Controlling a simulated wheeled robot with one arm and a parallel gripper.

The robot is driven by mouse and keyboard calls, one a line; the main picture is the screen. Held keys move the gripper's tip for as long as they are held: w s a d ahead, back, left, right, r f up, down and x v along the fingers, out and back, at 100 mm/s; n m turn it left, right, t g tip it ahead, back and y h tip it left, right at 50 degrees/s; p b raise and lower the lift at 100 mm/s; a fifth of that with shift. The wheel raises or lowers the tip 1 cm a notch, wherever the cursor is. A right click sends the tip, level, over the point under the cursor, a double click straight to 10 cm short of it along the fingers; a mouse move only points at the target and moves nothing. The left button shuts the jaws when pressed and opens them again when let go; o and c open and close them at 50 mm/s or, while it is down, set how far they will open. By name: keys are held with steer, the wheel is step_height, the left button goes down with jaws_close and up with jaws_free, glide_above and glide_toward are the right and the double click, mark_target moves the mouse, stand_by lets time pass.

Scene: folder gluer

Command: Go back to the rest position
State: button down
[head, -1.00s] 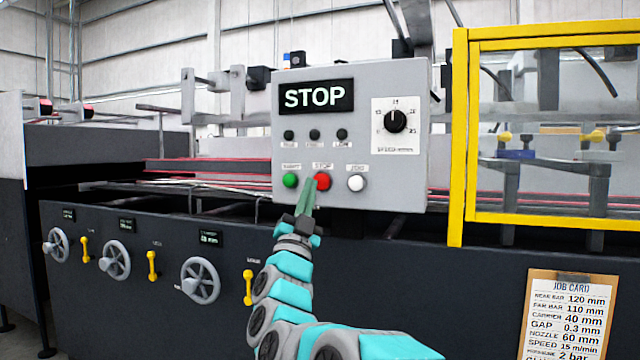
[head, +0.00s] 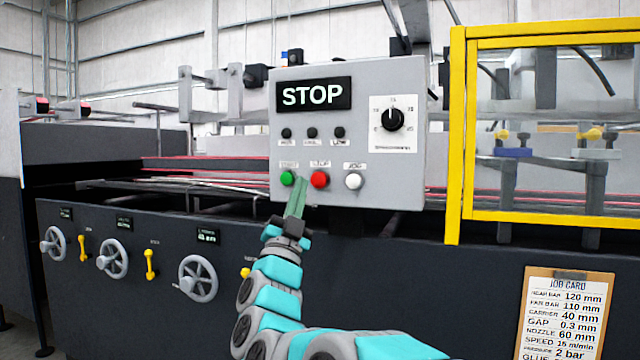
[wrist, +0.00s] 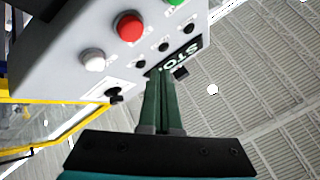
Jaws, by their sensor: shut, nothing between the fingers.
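My gripper (head: 298,190) has green fingers and is shut and empty. In the head view its tips show just below and between the green button (head: 287,179) and the red button (head: 320,180) of the grey control panel (head: 400,185). The panel's display (head: 312,94) reads STOP. In the wrist view the shut fingers (wrist: 160,90) point up past the panel's side, with the red button (wrist: 129,27) and white button (wrist: 93,60) showing to the left. The fingers appear apart from the buttons.
A yellow-framed guard (head: 457,140) stands right of the panel. Handwheels (head: 198,278) and yellow levers (head: 151,263) line the dark machine front at left. A job card (head: 565,310) hangs at lower right. A speed knob (head: 392,119) is on the panel.

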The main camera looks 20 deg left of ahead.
steer(key=w+d+f+n+g+y+p, duration=0.15)
steer(key=d+f+n+g+y, duration=0.35)
steer(key=f+n+g+y, duration=0.6)
steer(key=s+d+f+g+h+p, duration=0.1)
steer(key=s+d+f+g+h, duration=0.3)
steer(key=d+f, duration=0.35)
steer(key=s+d+f+g+h, duration=0.25)
steer(key=s+d+f, duration=0.35)
steer(key=f, duration=0.3)
steer(key=s+d+f+m+g+h, duration=0.1)
steer(key=s+d+f+g, duration=0.2)
steer(key=s+d, duration=0.4)
steer(key=s+d+f+m+g+h, duration=0.1)
steer(key=s+d+f+g, duration=0.3)
steer(key=s, duration=1.1)
steer(key=s+d+f+m+g+h+p, duration=0.1)
steer(key=s+d+f+g+h, duration=0.2)
steer(key=s+d, duration=0.6)
step_height(320, 180, down, 2)
steer(key=shift+s+d+f+m+g, duration=0.35)
steer(key=shift+s+g, duration=0.4)
steer(key=shift+s, duration=0.4)
